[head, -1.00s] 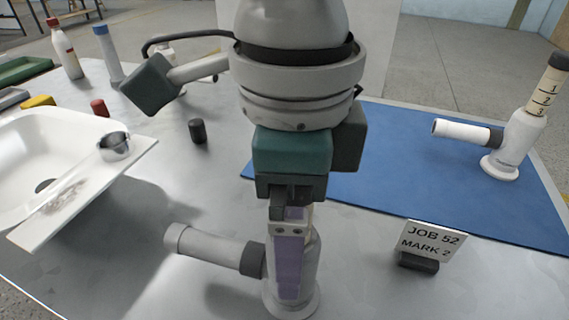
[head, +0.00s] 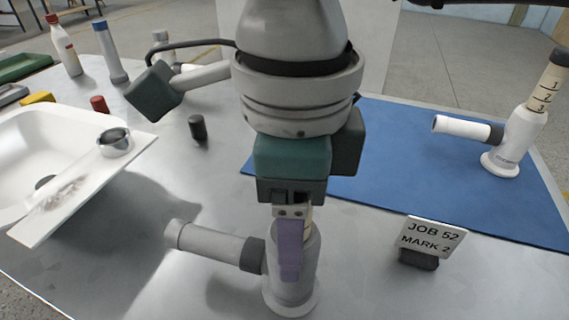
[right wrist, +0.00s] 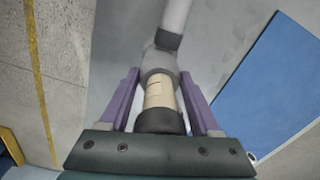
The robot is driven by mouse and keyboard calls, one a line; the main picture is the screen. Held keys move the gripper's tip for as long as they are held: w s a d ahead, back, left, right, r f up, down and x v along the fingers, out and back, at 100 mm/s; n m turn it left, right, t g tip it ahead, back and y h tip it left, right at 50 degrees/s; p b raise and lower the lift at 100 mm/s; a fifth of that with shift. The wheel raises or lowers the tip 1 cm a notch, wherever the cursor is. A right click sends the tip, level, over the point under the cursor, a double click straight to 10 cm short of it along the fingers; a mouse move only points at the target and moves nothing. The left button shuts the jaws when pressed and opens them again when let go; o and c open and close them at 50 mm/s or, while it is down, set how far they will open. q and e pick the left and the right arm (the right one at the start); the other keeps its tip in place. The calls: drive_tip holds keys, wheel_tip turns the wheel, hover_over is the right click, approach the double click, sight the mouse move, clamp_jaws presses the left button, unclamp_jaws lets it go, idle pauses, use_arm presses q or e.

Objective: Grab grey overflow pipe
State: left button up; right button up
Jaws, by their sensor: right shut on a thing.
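The grey overflow pipe stands upright on the metal table at the front middle of the head view, its side branch (head: 215,245) pointing left and its round foot at the bottom. My right gripper (head: 290,272) comes down from above and is shut on its upright body. In the right wrist view, the purple fingers (right wrist: 160,76) sit on either side of the pipe's cream scaled neck (right wrist: 159,92) and grey body. The dark cap (right wrist: 160,121) lies close to the palm. In the head view the arm and near finger hide much of the neck. My left gripper is not in view.
A white overflow pipe (head: 515,145) with a numbered neck stands on the blue mat (head: 390,165). A "JOB 52 MARK 2" sign (head: 432,238) stands right of the grey pipe. A white tub shell (head: 85,185) is left. A small dark cylinder (head: 197,127) and bottles (head: 64,45) stand behind.

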clamp_jaws()
drive_tip(key=shift+r, duration=0.1)
